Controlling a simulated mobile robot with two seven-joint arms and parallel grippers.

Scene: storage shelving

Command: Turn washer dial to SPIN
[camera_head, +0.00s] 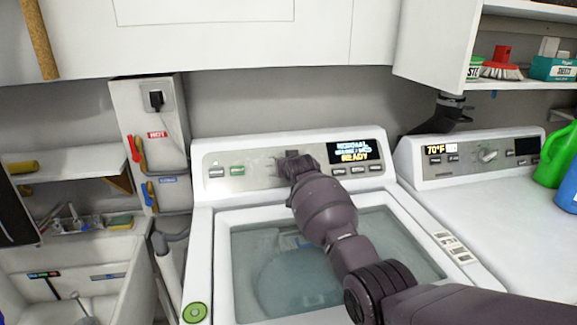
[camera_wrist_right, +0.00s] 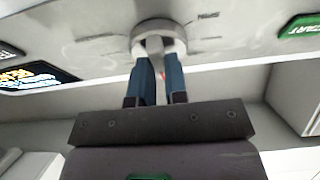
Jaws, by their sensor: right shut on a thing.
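The white washer (camera_head: 203,245) stands in the middle of the head view, with a control panel along its back. The panel's display (camera_head: 350,151) reads "NORMAL" and "READY", with a middle line too small to read surely. My right arm reaches over the glass lid to the panel. My right gripper (camera_head: 292,160) hides most of the dial there. In the right wrist view, the round grey-white dial (camera_wrist_right: 158,32) is between the two blue fingers of the gripper (camera_wrist_right: 157,70), which is shut on it. My left gripper is not in view.
A second white machine (camera_head: 490,195) with its own panel stands to the right, with green (camera_head: 553,158) and blue (camera_head: 568,190) bottles on it. An overhead cabinet (camera_head: 250,35) hangs above the washer. A sink (camera_head: 75,265) is at the left.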

